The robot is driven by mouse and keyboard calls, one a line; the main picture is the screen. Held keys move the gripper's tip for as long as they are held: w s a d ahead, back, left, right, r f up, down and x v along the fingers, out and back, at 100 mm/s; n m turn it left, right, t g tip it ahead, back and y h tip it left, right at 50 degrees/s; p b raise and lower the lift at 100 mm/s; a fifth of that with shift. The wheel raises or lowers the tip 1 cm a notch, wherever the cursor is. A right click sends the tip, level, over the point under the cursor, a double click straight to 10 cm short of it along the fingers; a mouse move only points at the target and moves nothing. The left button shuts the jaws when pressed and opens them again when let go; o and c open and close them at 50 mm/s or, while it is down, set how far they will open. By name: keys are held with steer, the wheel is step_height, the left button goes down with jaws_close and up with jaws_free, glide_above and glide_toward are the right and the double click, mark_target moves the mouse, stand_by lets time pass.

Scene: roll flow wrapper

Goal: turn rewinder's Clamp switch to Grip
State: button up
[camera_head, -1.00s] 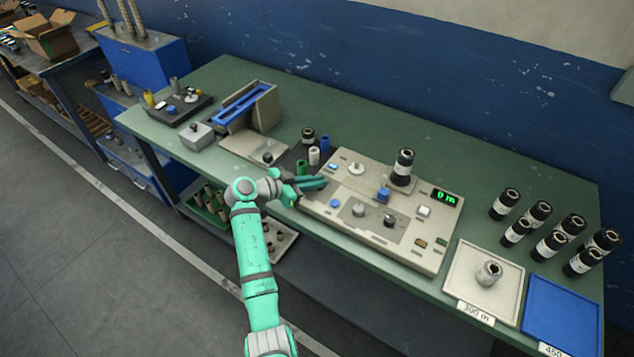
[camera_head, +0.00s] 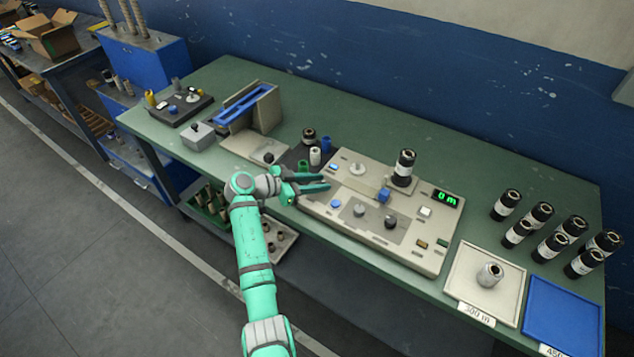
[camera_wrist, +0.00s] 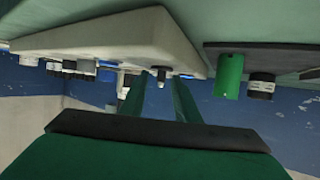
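The rewinder (camera_head: 420,255) is a beige panel with knobs, buttons and a green "0 m" display. A light knob (camera_head: 359,209) and a dark knob (camera_head: 391,221) sit towards its front; labels are too small to read, so I cannot tell which is the Clamp switch. My gripper (camera_head: 325,182) is open and empty, over the panel's left edge, left of both knobs. In the wrist view, which appears upside down, the two fingers (camera_wrist: 160,90) stand apart, with the panel (camera_wrist: 110,40) ahead and a small dark knob (camera_wrist: 162,74) visible between them.
A black-wrapped roll (camera_head: 404,168) stands on the panel. Small green, white and blue cylinders stand behind my gripper; the green one (camera_wrist: 229,76) shows in the wrist view. A beige tray (camera_head: 460,274), a blue tray (camera_head: 565,310) and several black rolls are at right.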

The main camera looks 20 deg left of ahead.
steer(key=shift+s+a+r, duration=0.1)
steer(key=shift+a, duration=0.05)
steer(key=v, duration=1)
steer(key=shift+s, duration=0.2)
steer(key=shift+a, duration=0.1)
